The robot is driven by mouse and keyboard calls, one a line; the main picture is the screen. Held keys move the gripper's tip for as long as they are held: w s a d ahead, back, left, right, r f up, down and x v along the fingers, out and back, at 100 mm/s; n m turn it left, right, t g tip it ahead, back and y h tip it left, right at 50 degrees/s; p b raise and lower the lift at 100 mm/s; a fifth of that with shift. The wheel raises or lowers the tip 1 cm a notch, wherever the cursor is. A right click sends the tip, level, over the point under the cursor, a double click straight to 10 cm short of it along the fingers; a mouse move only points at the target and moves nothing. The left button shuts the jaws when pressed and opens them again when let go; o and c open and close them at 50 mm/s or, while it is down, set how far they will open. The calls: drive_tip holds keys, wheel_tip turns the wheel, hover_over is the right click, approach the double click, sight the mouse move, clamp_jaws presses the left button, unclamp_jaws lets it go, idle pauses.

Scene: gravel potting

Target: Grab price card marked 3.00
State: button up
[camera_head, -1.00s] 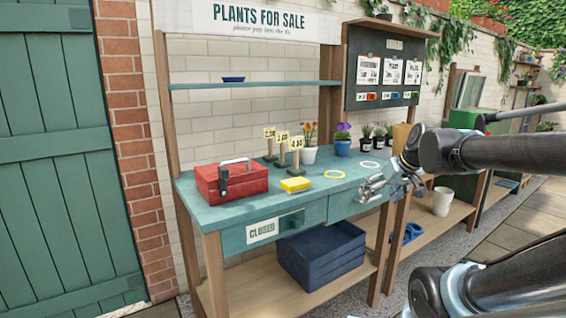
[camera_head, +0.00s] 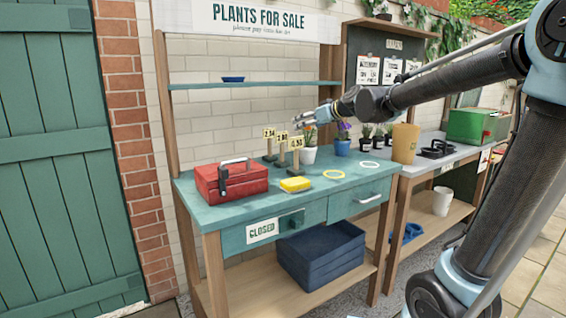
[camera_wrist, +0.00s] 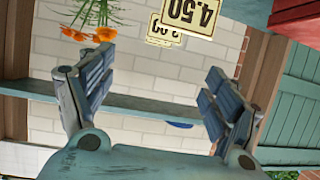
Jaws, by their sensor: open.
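Three small cream price cards stand on wooden stands at the back of the teal bench. The nearest card (camera_head: 296,143) reads 4.50. The middle card (camera_head: 282,136) and the far left card (camera_head: 269,132) are too small to read surely. In the wrist view the 4.50 card (camera_wrist: 188,14) appears upside down at the top edge. Another card (camera_wrist: 163,32) is partly hidden behind it, its number ending in zero. My gripper (camera_head: 300,118) is open and empty, above and slightly right of the cards; its spread fingers (camera_wrist: 155,88) also show in the wrist view, with nothing between them.
A potted orange flower (camera_head: 309,134) stands right of the cards, close below my gripper; its blooms (camera_wrist: 104,33) show in the wrist view. A red toolbox (camera_head: 231,182) and a yellow sponge-like block (camera_head: 295,184) are in front. A shelf (camera_head: 255,84) runs along the wall behind.

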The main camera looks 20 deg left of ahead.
approach(282, 133)
drive_tip(key=w+a, duration=0.2)
drive_tip(key=shift+s+f+x, duration=0.1)
drive_tip(key=shift+f+x, duration=0.1)
drive_tip(key=shift+x, duration=1.15)
drive_tip(key=shift+s+f+x, duration=0.1)
drive_tip(key=shift+f+x, duration=0.15)
drive_tip(key=shift+x, duration=1.15)
drive_tip(key=shift+c, duration=0.6)
drive_tip(key=c, duration=1.6)
drive_tip(key=shift+r, duration=0.15)
